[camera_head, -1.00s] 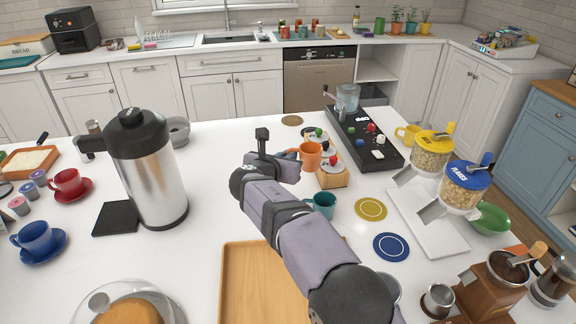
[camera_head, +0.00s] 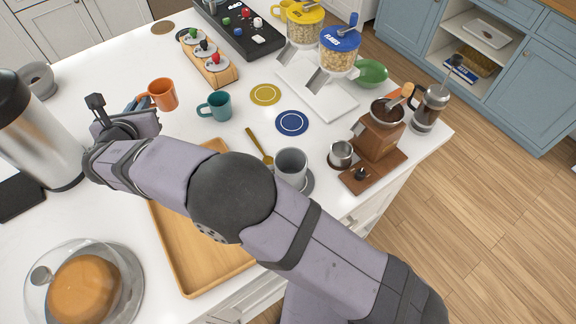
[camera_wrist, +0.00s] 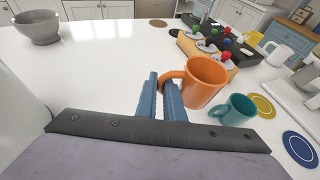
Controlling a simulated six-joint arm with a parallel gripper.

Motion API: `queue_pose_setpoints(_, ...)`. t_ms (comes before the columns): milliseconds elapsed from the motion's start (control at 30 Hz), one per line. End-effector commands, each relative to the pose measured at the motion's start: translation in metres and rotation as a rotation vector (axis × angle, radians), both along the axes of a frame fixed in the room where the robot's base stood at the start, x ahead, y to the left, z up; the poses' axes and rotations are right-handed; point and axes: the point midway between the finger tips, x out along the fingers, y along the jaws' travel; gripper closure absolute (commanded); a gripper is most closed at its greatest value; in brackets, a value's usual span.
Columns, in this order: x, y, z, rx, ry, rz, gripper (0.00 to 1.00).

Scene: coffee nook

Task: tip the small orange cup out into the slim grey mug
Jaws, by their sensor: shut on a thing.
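The small orange cup (camera_head: 164,95) is upright near the back of the white counter. In the wrist view the orange cup (camera_wrist: 208,84) sits just right of my fingertips. My gripper (camera_head: 143,105) is shut on the cup's handle; its blue fingers (camera_wrist: 160,88) show on the handle side. I cannot tell whether the cup touches the counter. The cup's contents are hidden. The mug is not in the wrist view.
A teal cup (camera_head: 215,106) stands right of the orange cup, with a wooden block of knobs (camera_head: 222,75) behind. A gold spoon (camera_head: 258,143) lies left of the mug; a wooden tray (camera_head: 188,280) is in front. A steel urn (camera_head: 38,135) stands left, a grinder (camera_head: 378,140) right.

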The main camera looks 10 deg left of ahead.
Motion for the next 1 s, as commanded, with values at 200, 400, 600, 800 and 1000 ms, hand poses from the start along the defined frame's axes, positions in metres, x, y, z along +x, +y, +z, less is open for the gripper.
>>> queue_pose_setpoints(200, -0.013, -0.069, -0.034, -0.004, -0.004, -0.229, 1.0)
queue_pose_setpoints(400, -0.017, -0.144, -0.048, 0.001, -0.004, -0.523, 1.0)
queue_pose_setpoints(600, -0.024, -0.191, -0.037, 0.004, -0.004, -0.755, 1.0)
queue_pose_setpoints(800, -0.027, -0.206, -0.029, 0.001, -0.002, -0.859, 1.0)
queue_pose_setpoints(1000, -0.027, -0.207, -0.028, 0.0, -0.002, -0.873, 1.0)
